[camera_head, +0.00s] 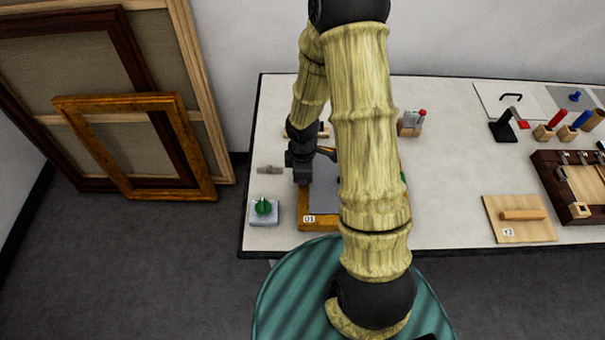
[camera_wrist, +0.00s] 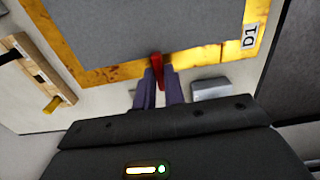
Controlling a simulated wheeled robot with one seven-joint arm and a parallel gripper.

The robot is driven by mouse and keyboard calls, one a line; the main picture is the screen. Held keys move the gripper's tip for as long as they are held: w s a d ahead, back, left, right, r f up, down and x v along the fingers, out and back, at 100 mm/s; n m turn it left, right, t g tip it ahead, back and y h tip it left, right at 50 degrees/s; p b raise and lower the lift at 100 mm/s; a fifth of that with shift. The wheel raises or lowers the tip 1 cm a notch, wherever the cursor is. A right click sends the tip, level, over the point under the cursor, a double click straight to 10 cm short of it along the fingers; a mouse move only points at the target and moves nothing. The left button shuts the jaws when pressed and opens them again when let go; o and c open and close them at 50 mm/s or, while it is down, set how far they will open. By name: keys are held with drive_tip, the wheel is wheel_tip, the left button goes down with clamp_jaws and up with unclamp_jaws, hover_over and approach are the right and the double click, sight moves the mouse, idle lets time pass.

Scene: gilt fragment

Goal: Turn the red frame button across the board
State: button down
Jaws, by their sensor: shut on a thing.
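The gilt frame (camera_head: 316,223), marked D1, lies flat on the white table with a grey board (camera_head: 325,193) inside it. In the wrist view the gilt rim (camera_wrist: 205,62) and the grey board (camera_wrist: 140,25) fill the upper part. The red button (camera_wrist: 157,68) is a narrow bar over the rim, its far end near the board's edge. My gripper (camera_wrist: 159,80) is shut on it, one finger on each side. In the head view my gripper (camera_head: 302,174) is at the frame's left side. My arm hides much of the frame there.
A green knob on a grey block (camera_head: 263,215) stands left of the frame, near the table's front edge. A grey tool (camera_head: 270,170) lies behind it. A wooden board with a handle (camera_head: 520,218) lies to the right. Bare table (camera_head: 450,160) shows between.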

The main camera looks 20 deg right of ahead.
drive_tip(key=shift+w, duration=0.1)
drive_tip(key=c, duration=1.5)
unclamp_jaws()
drive_tip(key=shift+r, duration=0.1)
wheel_tip(320, 180, up, 17)
drive_tip(key=shift+r+p, duration=0.15)
drive_tip(key=shift+p, duration=1.05)
